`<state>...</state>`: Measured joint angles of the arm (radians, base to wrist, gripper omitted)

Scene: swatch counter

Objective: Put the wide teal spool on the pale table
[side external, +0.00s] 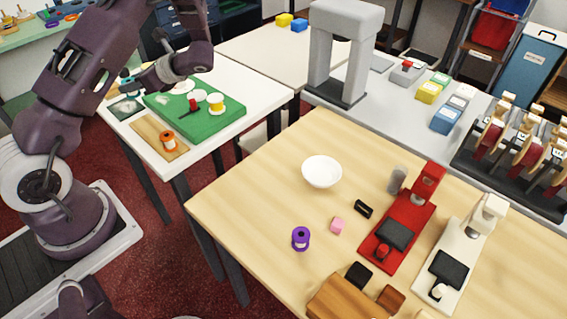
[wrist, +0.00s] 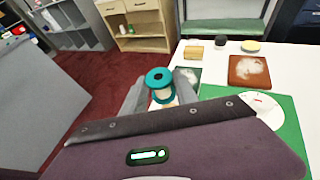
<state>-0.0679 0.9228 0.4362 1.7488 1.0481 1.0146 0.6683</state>
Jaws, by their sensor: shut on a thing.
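The teal spool (wrist: 158,80), with teal ends and a pale middle, is between the fingers of my gripper (wrist: 160,92) in the wrist view. My gripper is shut on it. In the side view my gripper (side external: 130,82) is over the left end of the white table (side external: 262,92), and the spool shows only as a small teal patch. A pale wood-topped table (side external: 262,185) stands in the foreground.
The white table holds a green mat (side external: 222,128) with a yellow-and-white spool (side external: 216,103), and a wooden board with an orange spool (side external: 168,140). A red press (side external: 408,225) and a white press (side external: 462,250) stand on the wood-topped table. Its left part is clear.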

